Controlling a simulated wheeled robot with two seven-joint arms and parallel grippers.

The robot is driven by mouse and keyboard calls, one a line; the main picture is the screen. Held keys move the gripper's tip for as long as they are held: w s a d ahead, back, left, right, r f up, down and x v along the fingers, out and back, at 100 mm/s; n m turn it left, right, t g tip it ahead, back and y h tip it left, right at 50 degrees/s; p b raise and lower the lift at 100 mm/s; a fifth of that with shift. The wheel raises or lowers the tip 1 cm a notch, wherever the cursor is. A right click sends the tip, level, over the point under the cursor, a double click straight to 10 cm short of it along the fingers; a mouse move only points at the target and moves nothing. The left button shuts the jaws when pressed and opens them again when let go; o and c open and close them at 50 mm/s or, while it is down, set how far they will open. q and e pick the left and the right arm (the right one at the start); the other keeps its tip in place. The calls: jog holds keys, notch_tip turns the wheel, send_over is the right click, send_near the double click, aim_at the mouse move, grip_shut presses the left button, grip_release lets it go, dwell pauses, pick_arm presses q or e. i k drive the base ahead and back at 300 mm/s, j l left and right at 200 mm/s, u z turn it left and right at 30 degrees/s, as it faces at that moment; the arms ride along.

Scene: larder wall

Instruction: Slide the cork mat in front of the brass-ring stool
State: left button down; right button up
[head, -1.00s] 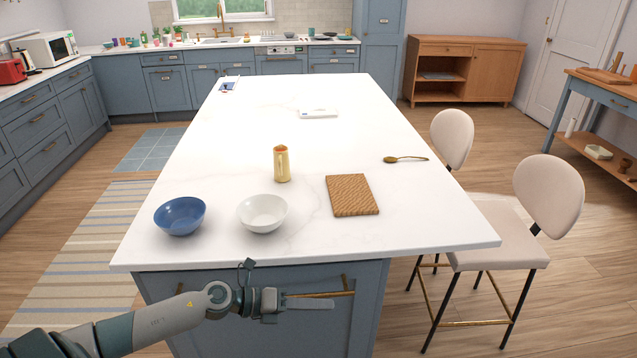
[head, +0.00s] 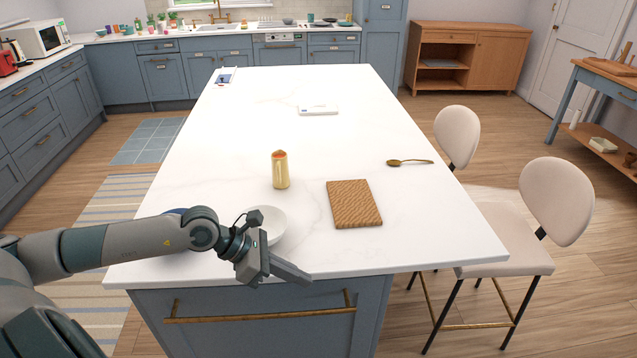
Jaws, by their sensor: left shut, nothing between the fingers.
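The cork mat (head: 354,204) is a brown woven-looking rectangle lying flat on the near right part of the white island top. A cream stool (head: 505,256) with black legs and a brass foot bar stands at the right side of the island, to the right of the mat. A second cream stool (head: 457,137) stands behind it, mostly hidden by the counter and the near stool. My left gripper (head: 300,277) is shut and empty above the island's near edge, to the lower left of the mat and apart from it. My right gripper is out of view.
A white bowl (head: 270,226) and a mostly hidden blue bowl (head: 174,211) are behind my left arm. The counter right of the mat is clear.

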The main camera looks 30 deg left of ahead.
aim_at(352, 202)
jog(key=i+j, duration=1)
